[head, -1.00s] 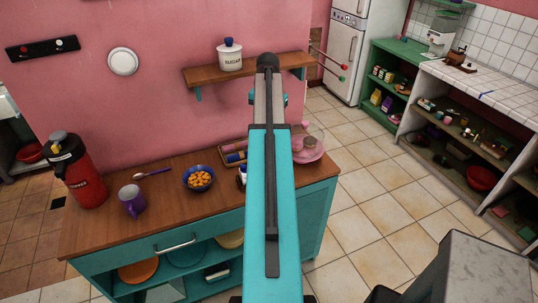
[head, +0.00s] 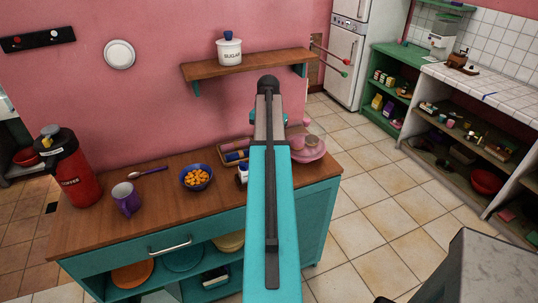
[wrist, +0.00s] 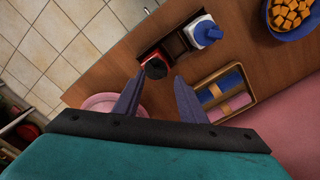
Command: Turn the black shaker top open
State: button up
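The shaker (wrist: 151,53) with the black top (wrist: 156,69) shows in the wrist view, with a red body, in a dark holder on the wooden counter. In the head view my arm hides it. My gripper (wrist: 159,77) is open and empty, its two fingers pointing toward the black top, one on either side of it in the picture. I cannot tell whether they touch it. A white shaker with a blue top (wrist: 207,32) stands beside it; part of it shows in the head view (head: 243,174).
A pink plate (head: 312,150) sits at the right end. A wall shelf (head: 225,69) hangs above.

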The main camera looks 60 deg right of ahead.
jog(key=shift+f+b, duration=0.45)
jog(key=shift+f, duration=0.6)
jog(key=shift+c, duration=0.3)
grip_shut()
